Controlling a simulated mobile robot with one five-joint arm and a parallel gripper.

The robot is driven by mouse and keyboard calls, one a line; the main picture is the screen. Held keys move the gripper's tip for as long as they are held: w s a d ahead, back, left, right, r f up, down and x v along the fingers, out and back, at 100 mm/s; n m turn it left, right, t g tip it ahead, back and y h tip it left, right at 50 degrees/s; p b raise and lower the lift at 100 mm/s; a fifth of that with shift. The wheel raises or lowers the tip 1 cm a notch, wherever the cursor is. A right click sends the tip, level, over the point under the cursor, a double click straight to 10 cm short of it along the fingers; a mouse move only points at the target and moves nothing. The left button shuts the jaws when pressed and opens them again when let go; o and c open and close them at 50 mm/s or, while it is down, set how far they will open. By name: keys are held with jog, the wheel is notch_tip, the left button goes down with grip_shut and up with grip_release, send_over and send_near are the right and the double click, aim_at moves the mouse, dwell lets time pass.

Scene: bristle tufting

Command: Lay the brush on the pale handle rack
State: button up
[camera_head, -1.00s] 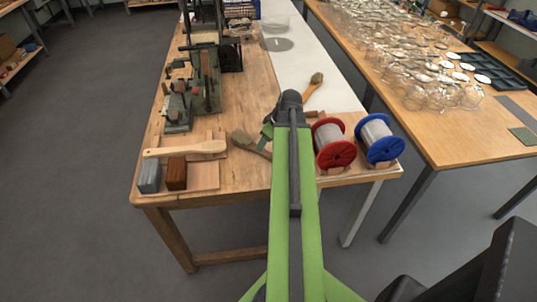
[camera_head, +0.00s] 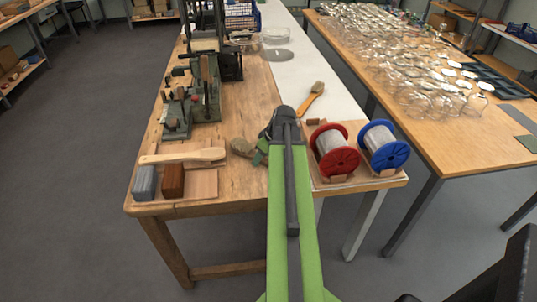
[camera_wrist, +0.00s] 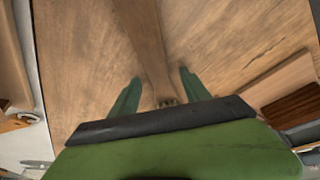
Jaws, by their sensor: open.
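A brush with a dull brown head (camera_head: 241,147) lies on the wooden bench, left of my wrist in the head view. Its wooden handle (camera_wrist: 147,45) runs down between my fingers in the wrist view. The lower end is partly hidden by my gripper. My gripper (camera_wrist: 160,85) is open, with one green finger on each side of the handle and a gap on both sides. The pale handle rack seems to be the pale wooden board (camera_head: 203,187) at the bench's front left; it also shows in the wrist view (camera_wrist: 285,78).
A long wooden handle (camera_head: 190,156), a grey block (camera_head: 145,183) and a red-brown block (camera_head: 173,180) are at the board. Red (camera_head: 334,152) and blue (camera_head: 383,147) spools stand right of my arm. Another brush (camera_head: 313,98) lies behind. Green machines (camera_head: 190,105) stand at the back left.

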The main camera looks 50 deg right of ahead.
grip_shut()
dwell(0.4)
notch_tip(320, 180, up, 10)
jog(key=p, duration=1)
